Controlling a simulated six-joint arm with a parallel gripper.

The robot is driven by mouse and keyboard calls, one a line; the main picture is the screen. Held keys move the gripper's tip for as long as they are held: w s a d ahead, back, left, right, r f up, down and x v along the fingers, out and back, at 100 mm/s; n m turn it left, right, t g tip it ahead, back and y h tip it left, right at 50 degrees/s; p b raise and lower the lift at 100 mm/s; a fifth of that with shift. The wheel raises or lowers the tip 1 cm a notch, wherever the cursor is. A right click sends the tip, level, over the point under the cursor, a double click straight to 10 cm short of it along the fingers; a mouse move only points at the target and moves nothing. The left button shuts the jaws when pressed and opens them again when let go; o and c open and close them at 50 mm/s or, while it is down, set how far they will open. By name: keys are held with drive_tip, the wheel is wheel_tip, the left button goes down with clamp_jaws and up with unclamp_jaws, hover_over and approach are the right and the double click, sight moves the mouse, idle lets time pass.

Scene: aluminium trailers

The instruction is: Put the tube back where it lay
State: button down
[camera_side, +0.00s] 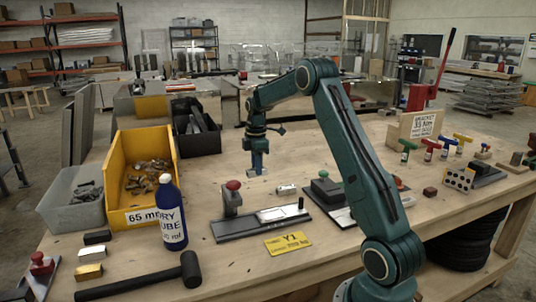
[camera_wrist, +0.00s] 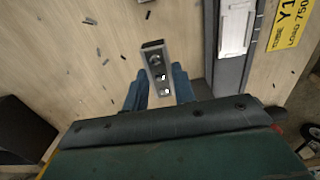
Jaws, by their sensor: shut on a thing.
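My gripper (camera_side: 257,171) points down, low over the bench behind the black fixture. In the wrist view its two blue fingers (camera_wrist: 158,88) stand on either side of a short grey metal tube (camera_wrist: 154,58) and are shut on it. One end of the tube, with a dark opening, sticks out past the fingers, and small bright spots show on its face. In the side view only a small grey bit of the tube (camera_side: 257,173) shows at the fingertips. I cannot tell whether it touches the bench.
A black fixture (camera_side: 262,222) with a red knob lies in front, beside a yellow label (camera_side: 288,244). A small silver piece (camera_side: 287,189) lies to the right. A yellow bin (camera_side: 113,165) and black bin (camera_side: 197,140) stand left. Dark scraps (camera_wrist: 104,61) dot the bare wood.

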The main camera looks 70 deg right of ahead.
hover_over(257, 198)
drive_tip(key=shift+f, duration=2.4)
drive_tip(key=shift+s, duration=0.1)
drive_tip(key=shift+f, duration=2.15)
drive_tip(key=shift+f, duration=0.15)
drive_tip(key=c, duration=1.1)
unclamp_jaws()
drive_tip(key=shift+c, duration=0.2)
wheel_tip(257, 198, up, 12)
drive_tip(key=shift+r, duration=0.2)
